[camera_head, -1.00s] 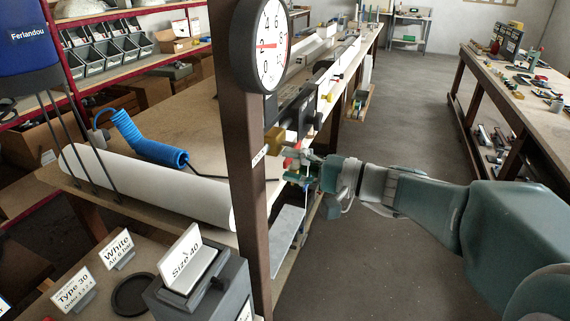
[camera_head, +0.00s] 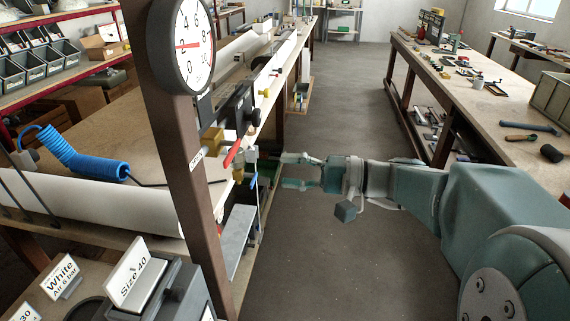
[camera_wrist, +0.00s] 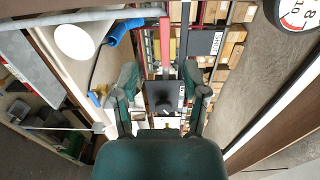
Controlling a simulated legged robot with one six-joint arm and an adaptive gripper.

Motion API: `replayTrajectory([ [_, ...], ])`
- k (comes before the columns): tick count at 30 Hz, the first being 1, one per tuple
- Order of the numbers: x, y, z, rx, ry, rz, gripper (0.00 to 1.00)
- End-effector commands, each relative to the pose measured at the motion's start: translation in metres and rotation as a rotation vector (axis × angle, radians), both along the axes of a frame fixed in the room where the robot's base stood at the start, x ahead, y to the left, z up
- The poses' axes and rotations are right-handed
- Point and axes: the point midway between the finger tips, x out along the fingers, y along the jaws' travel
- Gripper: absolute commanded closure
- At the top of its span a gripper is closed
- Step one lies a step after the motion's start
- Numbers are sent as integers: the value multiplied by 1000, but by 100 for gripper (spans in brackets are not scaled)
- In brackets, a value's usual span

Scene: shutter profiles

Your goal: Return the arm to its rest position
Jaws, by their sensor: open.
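My gripper (camera_head: 289,171) is at the end of my green-grey arm, which reaches in from the right in the head view. Its two fingers are spread apart with nothing between them. It is just right of the bench side with the red-handled lever (camera_head: 233,153) and the yellow fitting (camera_head: 213,137), over the aisle floor. In the wrist view, the gripper (camera_wrist: 160,76) also shows open, one finger on each side.
A post with a round gauge (camera_head: 186,45) stands at the left, close to the bench. A white roll (camera_head: 90,200) and blue coiled hose (camera_head: 85,160) lie on the bench. The aisle floor (camera_head: 350,95) is clear. A second workbench (camera_head: 480,110) with tools is at the right.

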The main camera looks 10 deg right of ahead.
Motion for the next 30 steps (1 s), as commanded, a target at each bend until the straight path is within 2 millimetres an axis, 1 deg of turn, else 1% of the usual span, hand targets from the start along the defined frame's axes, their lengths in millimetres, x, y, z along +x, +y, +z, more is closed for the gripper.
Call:
replayTrajectory([
  [2,-7,6,-3,-36,14,17,43],
  [5,-28,22,-17,-159,64,56,43],
  [7,-49,32,-33,-288,106,87,43],
  [9,-70,37,-49,-427,141,107,43],
  [12,-96,36,-72,-626,169,116,43],
  [14,-111,31,-84,-746,174,112,43],
  [17,-131,18,-100,-941,159,89,43],
  [21,-150,-8,-113,-1202,90,27,43],
  [25,-158,-32,-114,-1400,-6,-46,43],
  [27,-160,-41,-113,-1474,-52,-79,43],
  [30,-161,-49,-110,-1535,-97,-111,43],
])
